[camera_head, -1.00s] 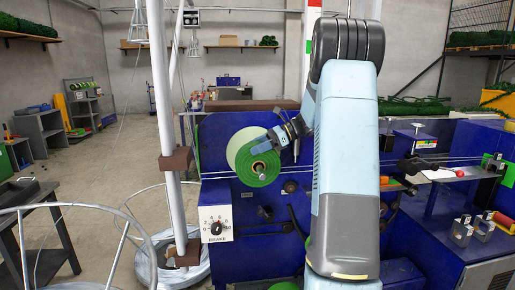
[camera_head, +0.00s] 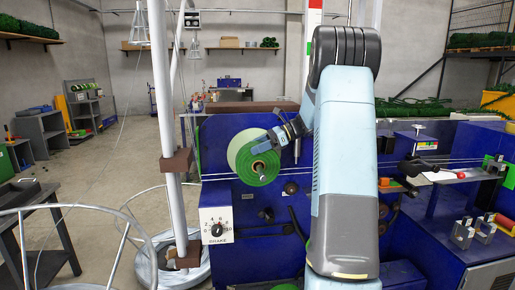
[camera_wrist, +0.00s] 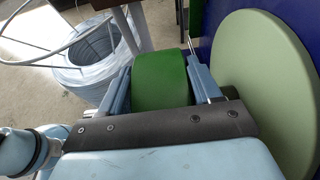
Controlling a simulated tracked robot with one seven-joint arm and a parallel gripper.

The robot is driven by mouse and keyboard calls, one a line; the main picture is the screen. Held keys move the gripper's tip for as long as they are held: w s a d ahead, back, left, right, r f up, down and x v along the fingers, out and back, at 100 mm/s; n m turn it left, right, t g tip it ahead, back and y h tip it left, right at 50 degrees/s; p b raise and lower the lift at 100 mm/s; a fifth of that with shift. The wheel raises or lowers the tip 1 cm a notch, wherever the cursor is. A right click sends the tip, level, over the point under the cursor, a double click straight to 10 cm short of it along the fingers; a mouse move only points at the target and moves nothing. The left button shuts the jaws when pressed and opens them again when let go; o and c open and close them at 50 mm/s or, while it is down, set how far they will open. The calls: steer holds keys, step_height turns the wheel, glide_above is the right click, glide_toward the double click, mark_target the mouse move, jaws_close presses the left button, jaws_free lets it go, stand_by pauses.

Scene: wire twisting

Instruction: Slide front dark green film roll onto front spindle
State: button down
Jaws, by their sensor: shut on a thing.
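The dark green film roll (camera_head: 262,169) is at the blue machine's front face, in front of a larger pale green disc (camera_head: 236,151). Its brown core faces the head camera. My gripper (camera_head: 263,144) reaches in from the upper right and is shut on the roll. In the wrist view the roll (camera_wrist: 160,82) sits between the two fingers, with the pale disc (camera_wrist: 262,85) close on the right. The front spindle is not clearly visible; I cannot tell whether it is inside the core.
A brake dial (camera_head: 216,226) is at lower left. A white post (camera_head: 165,100) and a wire coil (camera_head: 172,266) stand left of the machine. Free floor lies further left.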

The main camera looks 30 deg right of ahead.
steer(key=shift+c, duration=0.7)
jaws_free()
steer(key=shift+d, duration=0.1)
steer(key=v, duration=1.3)
steer(key=shift+d, duration=0.25)
steer(key=shift+s+r, duration=0.1)
